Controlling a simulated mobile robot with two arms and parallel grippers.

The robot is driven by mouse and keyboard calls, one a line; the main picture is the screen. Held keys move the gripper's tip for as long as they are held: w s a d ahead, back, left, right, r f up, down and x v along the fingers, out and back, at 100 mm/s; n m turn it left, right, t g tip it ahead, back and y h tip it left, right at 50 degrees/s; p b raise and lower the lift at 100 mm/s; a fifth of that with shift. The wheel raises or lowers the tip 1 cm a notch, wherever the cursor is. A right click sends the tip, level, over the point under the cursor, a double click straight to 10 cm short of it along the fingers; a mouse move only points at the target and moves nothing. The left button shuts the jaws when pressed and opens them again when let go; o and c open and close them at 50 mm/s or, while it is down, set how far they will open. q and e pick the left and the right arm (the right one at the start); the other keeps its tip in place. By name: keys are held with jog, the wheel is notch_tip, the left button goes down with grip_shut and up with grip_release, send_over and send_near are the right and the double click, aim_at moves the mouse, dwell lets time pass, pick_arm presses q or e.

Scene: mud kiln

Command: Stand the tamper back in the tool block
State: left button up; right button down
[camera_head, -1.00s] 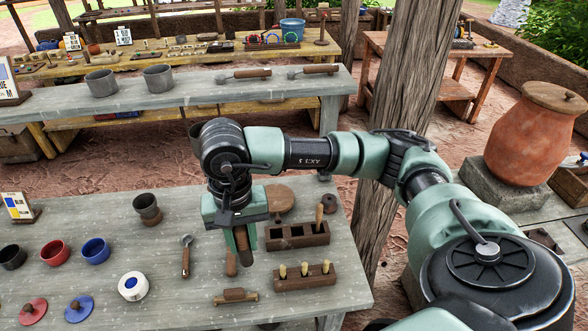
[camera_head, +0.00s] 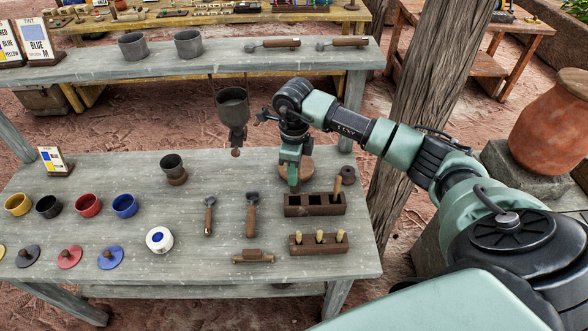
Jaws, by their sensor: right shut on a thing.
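The dark wooden tool block (camera_head: 314,212) has open compartments. One wooden-handled tool (camera_head: 337,185) stands in its right end, and the compartments to its left look empty. My left gripper is not in view.
Two scoops (camera_head: 208,217) (camera_head: 251,216) and a brown roller-like tool (camera_head: 253,257) lie left of the block. A second block with pegs (camera_head: 318,246) stands in front. A round board (camera_head: 308,168) lies behind. A grey hopper (camera_head: 232,112) hangs further left.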

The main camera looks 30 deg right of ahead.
aim_at(294, 191)
jog(key=shift+f+b, duration=1.9)
jog(key=shift+f, duration=1.05)
jog(key=shift+b, duration=0.3)
jog(key=shift+f, duration=0.15)
jog(key=shift+f+b, duration=1.4)
jog(key=c, duration=0.5)
grip_release()
jog(key=shift+r, duration=0.15)
